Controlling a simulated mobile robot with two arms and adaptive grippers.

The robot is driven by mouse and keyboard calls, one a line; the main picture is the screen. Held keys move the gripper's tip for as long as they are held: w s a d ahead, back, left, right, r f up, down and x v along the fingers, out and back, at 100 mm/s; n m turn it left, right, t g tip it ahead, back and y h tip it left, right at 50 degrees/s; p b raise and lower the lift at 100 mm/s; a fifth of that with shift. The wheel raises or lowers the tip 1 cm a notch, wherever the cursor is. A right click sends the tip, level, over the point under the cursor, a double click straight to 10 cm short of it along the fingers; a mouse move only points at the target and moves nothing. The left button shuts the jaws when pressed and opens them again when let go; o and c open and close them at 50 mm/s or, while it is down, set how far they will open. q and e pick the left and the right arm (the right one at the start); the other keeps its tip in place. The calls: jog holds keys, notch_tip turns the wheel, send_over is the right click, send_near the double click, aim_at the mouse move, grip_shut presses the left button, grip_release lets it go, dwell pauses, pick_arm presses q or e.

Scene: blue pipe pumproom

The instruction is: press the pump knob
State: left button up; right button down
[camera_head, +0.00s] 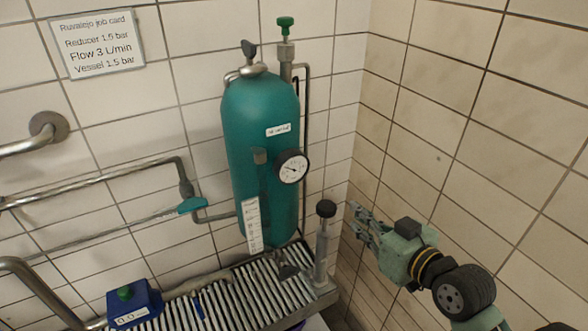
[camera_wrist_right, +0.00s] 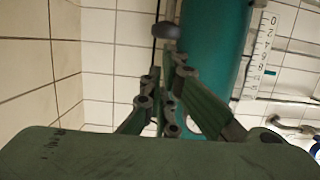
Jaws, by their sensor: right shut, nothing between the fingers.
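The pump knob (camera_head: 326,208) is a black cap on top of an upright silver pump cylinder (camera_head: 321,255) at the right front end of the slatted shelf. My right gripper (camera_head: 356,214) is just right of the knob, at about its height in the picture, with a gap between them. In the wrist view the knob (camera_wrist_right: 166,30) shows as a dark rounded cap beyond the fingertips of the right gripper (camera_wrist_right: 165,72). The right gripper is shut and empty. My left gripper is not in view.
A teal vessel (camera_head: 258,115) with a round gauge (camera_head: 292,166) stands behind and left of the pump. A blue box with a green button (camera_head: 124,293) is at the left of the slatted shelf (camera_head: 240,296). The tiled right wall (camera_head: 440,130) is close to my right arm.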

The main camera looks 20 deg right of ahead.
jog(key=shift+a, duration=0.1)
dwell(0.5)
jog(key=w+a+r+n+g+y+b, duration=0.25)
jog(key=w+a+y, duration=0.3)
jog(key=a, duration=0.45)
jog(key=s+d+r+m+g+h+b, duration=0.1)
jog(key=d+r+m+g+h+b, duration=0.1)
jog(key=d+r+h, duration=0.3)
jog(key=d+r+g+b, duration=0.1)
jog(key=d+r, duration=0.2)
jog(key=d, duration=0.1)
jog(key=shift+d+r+m+g+h, duration=0.15)
jog(key=shift+d+m+g+h, duration=0.2)
jog(key=shift+d, duration=0.05)
